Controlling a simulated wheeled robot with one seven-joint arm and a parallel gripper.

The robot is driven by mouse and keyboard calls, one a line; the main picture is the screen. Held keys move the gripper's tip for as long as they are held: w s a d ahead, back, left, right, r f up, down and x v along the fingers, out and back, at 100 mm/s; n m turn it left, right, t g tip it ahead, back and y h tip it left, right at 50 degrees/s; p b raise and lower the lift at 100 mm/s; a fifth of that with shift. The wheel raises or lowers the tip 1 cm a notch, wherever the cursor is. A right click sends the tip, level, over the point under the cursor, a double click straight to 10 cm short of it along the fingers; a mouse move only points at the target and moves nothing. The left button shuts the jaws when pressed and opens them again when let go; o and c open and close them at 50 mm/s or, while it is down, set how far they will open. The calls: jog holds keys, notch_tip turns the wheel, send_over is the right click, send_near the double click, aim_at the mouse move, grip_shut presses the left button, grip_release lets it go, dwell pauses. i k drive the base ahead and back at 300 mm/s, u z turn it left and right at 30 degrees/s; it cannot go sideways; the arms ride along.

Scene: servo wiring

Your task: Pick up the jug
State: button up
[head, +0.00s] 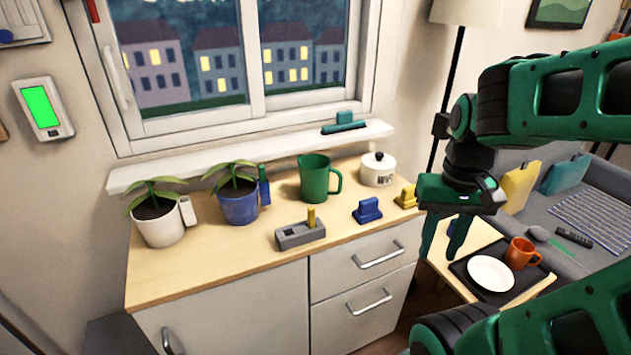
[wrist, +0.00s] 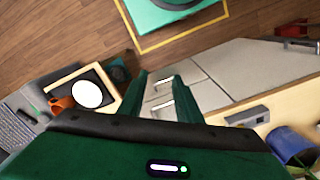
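The green jug (head: 314,178) stands upright on the wooden counter, below the window, with its handle to the right. My gripper (head: 439,254) is right of the counter's right end in the head view, well apart from the jug and pointing down. Its fingers are spread with nothing between them. In the wrist view my gripper (wrist: 158,80) also shows its two fingers apart, with the cabinet front behind them. I cannot make out the jug in the wrist view.
On the counter (head: 235,258), a white lidded pot (head: 378,170) is right of the jug and a blue plant pot (head: 239,205) left. A blue block (head: 367,210) and grey holder (head: 300,235) stand in front. A low table with a plate (head: 491,273) and orange mug (head: 521,253) is at right.

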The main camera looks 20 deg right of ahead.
aim_at(314, 171)
jog(key=u, duration=1.5)
jog(key=k, duration=0.75)
jog(key=z, duration=1.5)
jog(key=i, duration=1)
